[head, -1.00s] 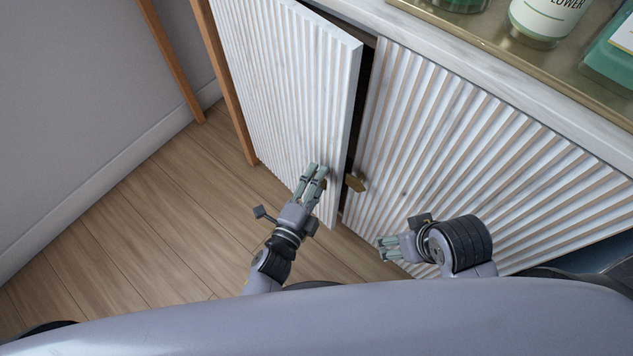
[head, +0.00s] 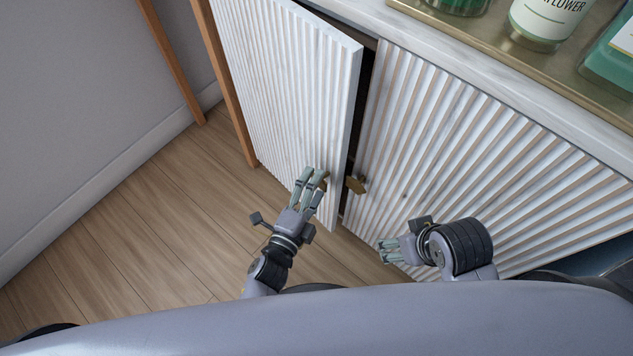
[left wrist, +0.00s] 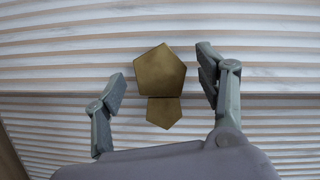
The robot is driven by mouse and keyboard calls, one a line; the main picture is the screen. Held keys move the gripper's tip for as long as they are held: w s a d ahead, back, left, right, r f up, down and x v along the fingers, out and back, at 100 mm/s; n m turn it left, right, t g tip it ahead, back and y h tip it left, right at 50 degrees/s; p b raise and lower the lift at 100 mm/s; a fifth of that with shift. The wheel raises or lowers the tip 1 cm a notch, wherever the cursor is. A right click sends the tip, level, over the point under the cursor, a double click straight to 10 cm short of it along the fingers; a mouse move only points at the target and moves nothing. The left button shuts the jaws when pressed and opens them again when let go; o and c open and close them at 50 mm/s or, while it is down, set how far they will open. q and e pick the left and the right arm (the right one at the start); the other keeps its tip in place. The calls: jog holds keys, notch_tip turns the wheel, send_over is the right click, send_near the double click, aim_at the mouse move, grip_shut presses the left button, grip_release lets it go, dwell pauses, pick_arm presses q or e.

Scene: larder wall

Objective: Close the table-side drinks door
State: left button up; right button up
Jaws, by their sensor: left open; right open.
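The left cabinet door (head: 285,95), white and ribbed, stands ajar, its free edge out from the right door (head: 470,160) with a dark gap between. A brass knob (head: 355,184) sits on the right door's edge; the left door's knob (head: 323,185) is partly hidden behind my left fingers. My left gripper (head: 308,180) is open in front of the left door's lower free edge. In the left wrist view, a larger brass knob (left wrist: 160,68) and a smaller one (left wrist: 163,112) appear between its spread fingers, apart from them. My right gripper (head: 386,250) is open and empty before the right door.
The marble cabinet top (head: 400,22) carries a brass tray (head: 480,35) with bottles (head: 540,22). Wooden legs (head: 225,85) stand close to the left door. The wooden floor (head: 130,235) at left is clear.

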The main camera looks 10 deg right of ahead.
pick_arm(q)
jog(key=v, duration=1)
jog(key=shift+s+a+r, duration=0.15)
jog(key=shift+s+a, duration=0.1)
jog(key=shift+s, duration=0.05)
